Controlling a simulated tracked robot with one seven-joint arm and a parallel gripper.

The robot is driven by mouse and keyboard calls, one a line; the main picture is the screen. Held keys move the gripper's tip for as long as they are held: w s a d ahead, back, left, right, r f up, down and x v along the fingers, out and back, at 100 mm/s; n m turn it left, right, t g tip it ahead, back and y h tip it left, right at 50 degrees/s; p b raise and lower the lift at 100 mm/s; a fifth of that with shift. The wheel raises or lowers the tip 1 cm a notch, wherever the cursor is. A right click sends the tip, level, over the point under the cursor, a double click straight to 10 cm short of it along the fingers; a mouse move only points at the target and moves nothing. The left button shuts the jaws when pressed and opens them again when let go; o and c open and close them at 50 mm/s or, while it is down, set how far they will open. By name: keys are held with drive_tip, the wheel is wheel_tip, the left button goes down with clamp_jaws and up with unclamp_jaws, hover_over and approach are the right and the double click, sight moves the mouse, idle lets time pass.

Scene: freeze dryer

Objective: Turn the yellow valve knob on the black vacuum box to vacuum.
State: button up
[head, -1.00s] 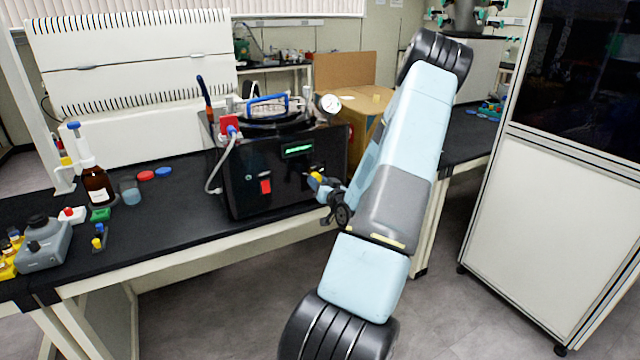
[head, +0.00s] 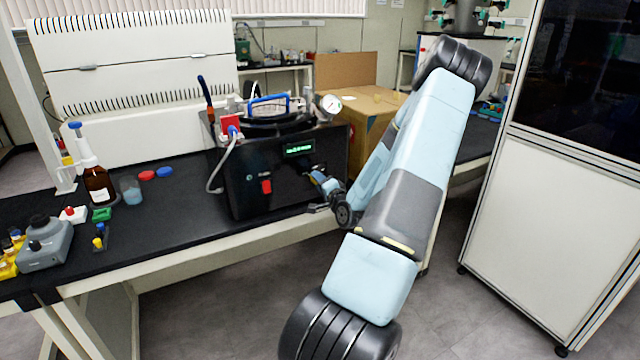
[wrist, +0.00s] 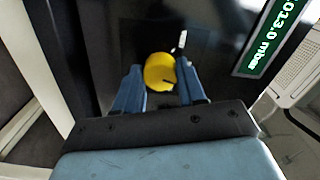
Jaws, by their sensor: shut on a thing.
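The black vacuum box (head: 240,180) stands on the black bench, its front panel carrying a lit green display (head: 299,149) and a red switch (head: 266,186). My gripper (head: 318,177) is at the right part of that panel. In the wrist view the round yellow valve knob (wrist: 160,72) sits between the two blue fingers of my gripper (wrist: 161,85), which are shut on it. A dark line marks the knob, and a short light mark is on the panel beside it. In the head view the knob is hidden by my gripper. The display in the wrist view reads about 1,013.0 mbar (wrist: 270,35).
A pressure gauge (head: 331,104) and blue handle (head: 268,101) are on top of the box. A hose (head: 216,172) runs down its left side. A cardboard box (head: 375,125) stands behind at right. Bottles and small items are on the left bench.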

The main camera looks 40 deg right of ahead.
drive_tip(key=shift+s+d+f+m, duration=0.1)
drive_tip(key=shift+m, duration=2.1)
drive_tip(key=shift+s+d+m, duration=0.1)
drive_tip(key=shift+m, duration=2.1)
drive_tip(key=shift+a, duration=0.1)
drive_tip(key=o, duration=0.7)
drive_tip(key=shift+c, duration=0.2)
drive_tip(key=o, duration=0.4)
drive_tip(key=shift+w, duration=0.1)
drive_tip(key=v, duration=1.3)
drive_tip(key=shift+s+a, duration=0.2)
drive_tip(key=shift+s, duration=0.15)
